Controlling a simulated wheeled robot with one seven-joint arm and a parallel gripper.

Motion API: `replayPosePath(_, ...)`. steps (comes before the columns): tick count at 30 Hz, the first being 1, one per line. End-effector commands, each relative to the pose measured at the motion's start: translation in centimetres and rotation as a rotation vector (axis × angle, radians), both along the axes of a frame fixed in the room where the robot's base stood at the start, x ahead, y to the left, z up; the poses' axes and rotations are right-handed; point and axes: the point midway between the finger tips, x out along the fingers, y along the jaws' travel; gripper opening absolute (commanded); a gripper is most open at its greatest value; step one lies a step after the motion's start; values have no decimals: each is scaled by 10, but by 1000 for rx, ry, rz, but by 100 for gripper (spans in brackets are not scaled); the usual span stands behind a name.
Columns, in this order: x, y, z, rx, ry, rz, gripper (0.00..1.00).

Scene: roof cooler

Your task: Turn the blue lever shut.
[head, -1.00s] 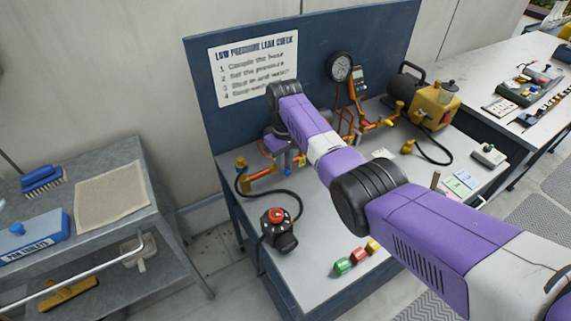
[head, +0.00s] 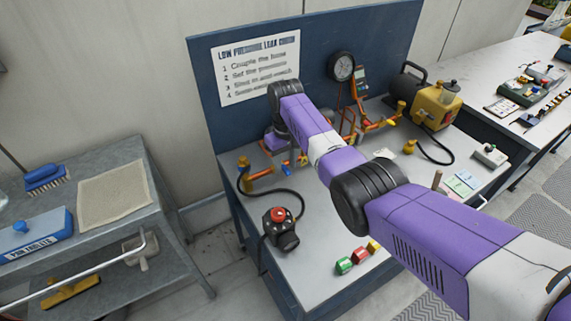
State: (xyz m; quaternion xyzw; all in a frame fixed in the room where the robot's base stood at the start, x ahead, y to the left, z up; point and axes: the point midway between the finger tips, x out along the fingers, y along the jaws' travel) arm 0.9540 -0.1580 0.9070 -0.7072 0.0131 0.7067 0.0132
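A small piece of blue (head: 286,170), which looks like the lever, shows beside the orange pipework (head: 262,174) on the left part of the bench. My arm reaches over the bench to it from the right. The purple hand of my gripper (head: 276,143) is close to the blue piece, just above and left of it. My wrist and forearm hide much of the pipe run. The fingertips are too small and covered to make out, so I cannot tell whether they touch the lever.
A black box with a red button (head: 279,214) and a black hose (head: 285,192) lie in front of the pipe. Red, green and yellow pieces (head: 345,265) lie near the front edge. A round gauge (head: 341,66) and yellow pump (head: 435,104) stand behind. A grey cart (head: 140,160) is left.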

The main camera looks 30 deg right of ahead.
Motion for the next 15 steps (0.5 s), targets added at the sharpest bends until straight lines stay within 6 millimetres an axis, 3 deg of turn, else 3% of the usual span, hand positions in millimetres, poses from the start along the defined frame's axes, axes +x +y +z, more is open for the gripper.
replayPosePath(7, 0, 0, 6, 0, -2, 0, 38)
replayPosePath(15, 1, 0, 49, -1, -4, 0, 38)
